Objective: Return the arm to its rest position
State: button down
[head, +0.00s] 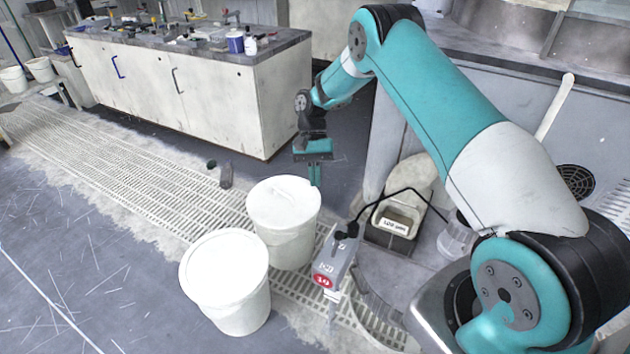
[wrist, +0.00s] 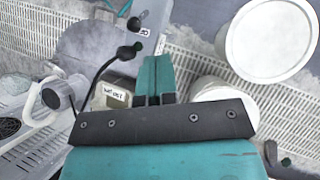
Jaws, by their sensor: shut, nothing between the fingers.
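My teal arm reaches up and across the right half of the head view. My gripper (head: 315,176) hangs from its end, pointing down, above the floor between the white bench and the buckets. In the wrist view my gripper (wrist: 154,72) shows its teal fingers together, with nothing between them. It touches no object that I can see.
Two lidded white buckets (head: 226,282) (head: 284,219) stand by the floor grating (head: 140,166). A grey box with a red label (head: 335,262) and a labelled container (head: 396,221) are near my arm. A cluttered white bench (head: 190,90) stands behind. Open floor lies left.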

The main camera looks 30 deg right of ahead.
jog(key=s+a+r+n+t+p, duration=0.1)
jog(key=s+a+r+n, duration=0.2)
jog(key=r, duration=0.5)
jog(key=s+a+r+n+t+p, duration=0.1)
jog(key=s+a+r+p, duration=0.2)
jog(key=r, duration=0.5)
jog(key=s+a+r+n+t, duration=0.1)
jog(key=s+a+r+n, duration=0.2)
jog(key=a+r, duration=0.3)
jog(key=s+a+r+n+t+p, duration=0.1)
jog(key=s+r, duration=0.4)
jog(key=s, duration=0.5)
jog(key=s+a+r+n+t+y+p, duration=0.1)
jog(key=s+r+n, duration=0.4)
jog(key=s, duration=0.5)
jog(key=shift+a+r+n+t+p, duration=0.4)
jog(key=shift+a+r+t+p, duration=0.3)
jog(key=shift+a+p, duration=0.3)
jog(key=shift+s, duration=0.1)
